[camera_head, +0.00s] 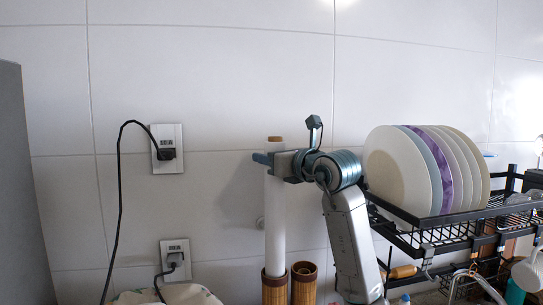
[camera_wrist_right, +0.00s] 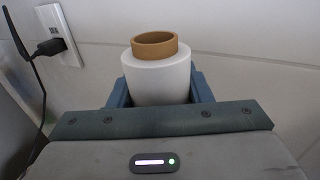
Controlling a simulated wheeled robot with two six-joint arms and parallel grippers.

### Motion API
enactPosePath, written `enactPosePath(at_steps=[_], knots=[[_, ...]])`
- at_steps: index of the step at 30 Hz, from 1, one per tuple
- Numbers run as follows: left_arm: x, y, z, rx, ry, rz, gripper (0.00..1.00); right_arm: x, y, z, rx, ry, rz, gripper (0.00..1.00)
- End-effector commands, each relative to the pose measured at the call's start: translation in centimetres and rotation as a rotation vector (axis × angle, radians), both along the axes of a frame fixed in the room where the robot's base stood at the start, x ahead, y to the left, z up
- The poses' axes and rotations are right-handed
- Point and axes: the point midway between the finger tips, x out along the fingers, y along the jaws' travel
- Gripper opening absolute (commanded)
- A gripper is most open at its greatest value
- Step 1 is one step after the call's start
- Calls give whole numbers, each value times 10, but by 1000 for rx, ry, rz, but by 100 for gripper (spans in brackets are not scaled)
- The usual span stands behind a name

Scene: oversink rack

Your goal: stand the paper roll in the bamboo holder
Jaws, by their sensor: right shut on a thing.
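The paper roll (camera_head: 275,215) is a long white upright cylinder with a brown core at its top. My right gripper (camera_head: 268,160) is shut on it near its upper end. In the right wrist view the roll (camera_wrist_right: 158,78) stands between the blue fingers of the gripper (camera_wrist_right: 160,92). The bamboo holder (camera_head: 275,288) has two brown tubes side by side at the bottom of the head view. The roll's lower end meets the mouth of the left tube; how deep it sits inside cannot be told. The right tube (camera_head: 304,284) shows an open top. My left gripper is not in view.
A black dish rack (camera_head: 440,238) with several upright plates (camera_head: 398,170) stands to the right, close to my right arm. Two wall sockets (camera_head: 166,148) with a black cord are on the left. A white tiled wall is behind the roll.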

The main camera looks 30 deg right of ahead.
Motion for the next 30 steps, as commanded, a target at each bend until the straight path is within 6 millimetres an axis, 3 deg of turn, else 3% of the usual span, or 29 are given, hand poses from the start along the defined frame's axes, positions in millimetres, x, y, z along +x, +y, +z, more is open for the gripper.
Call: enactPosePath(at_steps=[30], knots=[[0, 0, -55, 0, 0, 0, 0, 0, 0, -74, 0, 0, 0, 5]])
